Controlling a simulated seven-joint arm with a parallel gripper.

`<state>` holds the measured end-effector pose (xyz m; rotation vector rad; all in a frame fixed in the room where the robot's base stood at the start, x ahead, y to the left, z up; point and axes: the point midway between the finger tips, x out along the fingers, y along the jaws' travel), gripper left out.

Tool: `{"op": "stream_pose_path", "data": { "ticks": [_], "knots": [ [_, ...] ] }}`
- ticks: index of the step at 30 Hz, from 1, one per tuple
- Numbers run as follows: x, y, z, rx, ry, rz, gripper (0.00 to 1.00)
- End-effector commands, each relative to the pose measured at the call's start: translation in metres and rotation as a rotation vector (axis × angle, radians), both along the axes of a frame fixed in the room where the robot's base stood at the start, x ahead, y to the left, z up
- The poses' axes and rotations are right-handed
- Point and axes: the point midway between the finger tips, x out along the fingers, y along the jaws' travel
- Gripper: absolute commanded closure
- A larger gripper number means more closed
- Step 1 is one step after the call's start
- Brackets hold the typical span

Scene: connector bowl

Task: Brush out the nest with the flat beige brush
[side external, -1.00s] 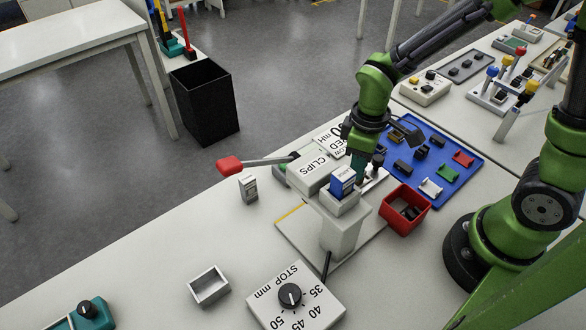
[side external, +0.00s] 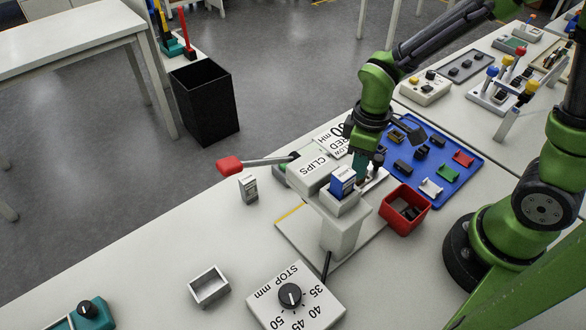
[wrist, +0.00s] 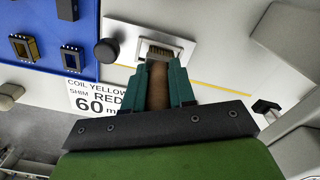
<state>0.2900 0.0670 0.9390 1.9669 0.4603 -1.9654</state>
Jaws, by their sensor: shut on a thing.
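My gripper (wrist: 160,84) is shut on the flat beige brush (wrist: 157,90), which shows brownish between the teal fingers in the wrist view. The brush's far end reaches a pale metal nest (wrist: 183,47), where a dark, ridged patch shows in the opening. I cannot tell whether the bristles touch the nest floor. In the side view my gripper (side external: 361,168) points down behind the white press with the blue block on top. The press, the fingers and the CLIPS box hide most of the nest and the brush there.
A blue tray (side external: 466,151) with several connector parts lies right of my gripper. A red bin (side external: 397,222) with black parts stands in front of it. The CLIPS box (side external: 316,171) and a red-ended lever (side external: 230,165) are to the left.

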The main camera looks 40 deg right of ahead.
Motion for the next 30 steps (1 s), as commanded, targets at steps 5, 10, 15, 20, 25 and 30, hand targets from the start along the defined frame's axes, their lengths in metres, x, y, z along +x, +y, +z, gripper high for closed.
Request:
{"op": "stream_pose_path", "data": {
  "ticks": [5, 10, 15, 20, 25, 30],
  "knots": [
    [0.0, 0.006, 0.0, 0.0, 0.0, 0.001, 1.0],
    [0.0, 0.004, 0.0, 0.0, 0.0, -0.001, 1.0],
    [0.0, -0.002, -0.001, 0.0, -0.001, -0.002, 1.0],
    [0.0, -0.008, -0.002, 0.0, 0.0, -0.002, 1.0],
    [0.0, -0.01, -0.002, 0.0, 0.001, -0.001, 1.0],
    [-0.001, -0.006, -0.002, -0.001, 0.003, 0.001, 1.0]
  ]
}}
